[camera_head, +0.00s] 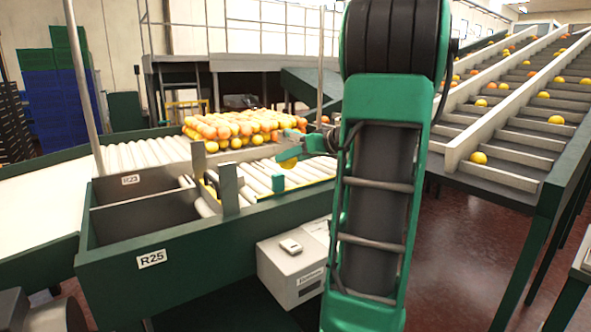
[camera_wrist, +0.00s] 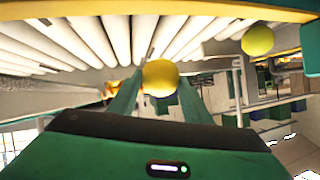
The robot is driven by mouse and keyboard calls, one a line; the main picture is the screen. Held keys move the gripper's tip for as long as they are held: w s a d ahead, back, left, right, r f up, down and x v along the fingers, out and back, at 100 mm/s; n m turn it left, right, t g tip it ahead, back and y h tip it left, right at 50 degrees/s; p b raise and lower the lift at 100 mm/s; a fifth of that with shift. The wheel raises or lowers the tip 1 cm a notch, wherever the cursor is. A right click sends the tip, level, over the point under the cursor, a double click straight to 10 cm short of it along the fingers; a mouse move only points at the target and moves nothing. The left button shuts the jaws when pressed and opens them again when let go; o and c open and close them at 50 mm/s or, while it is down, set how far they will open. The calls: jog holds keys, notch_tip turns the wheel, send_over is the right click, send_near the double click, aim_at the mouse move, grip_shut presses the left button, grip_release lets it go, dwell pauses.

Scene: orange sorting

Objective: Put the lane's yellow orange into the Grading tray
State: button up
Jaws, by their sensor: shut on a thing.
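My gripper (camera_head: 284,157) is over the roller lane (camera_head: 263,177) in the head view, shut on a yellow orange (camera_head: 288,163). In the wrist view the same yellow orange (camera_wrist: 160,76) sits between the two green fingertips (camera_wrist: 158,88). A second yellow orange (camera_wrist: 258,40) shows to its right in the wrist view, apart from the fingers. A pale box (camera_head: 292,268) with a small label stands below the lane; I cannot read the label well enough to tell whether it is the Grading tray.
Many oranges (camera_head: 235,128) are massed on the rollers behind my gripper. Grey bins with an R25 label (camera_head: 151,259) stand at front left. Upright posts (camera_head: 229,188) edge the lane. A sloped conveyor (camera_head: 520,135) with scattered fruit is at right.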

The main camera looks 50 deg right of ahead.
jog(key=w+a+r, duration=0.2)
jog(key=a+r, duration=0.4)
jog(key=a, duration=0.3)
jog(key=shift+a, duration=0.35)
jog(key=shift+w, duration=0.1)
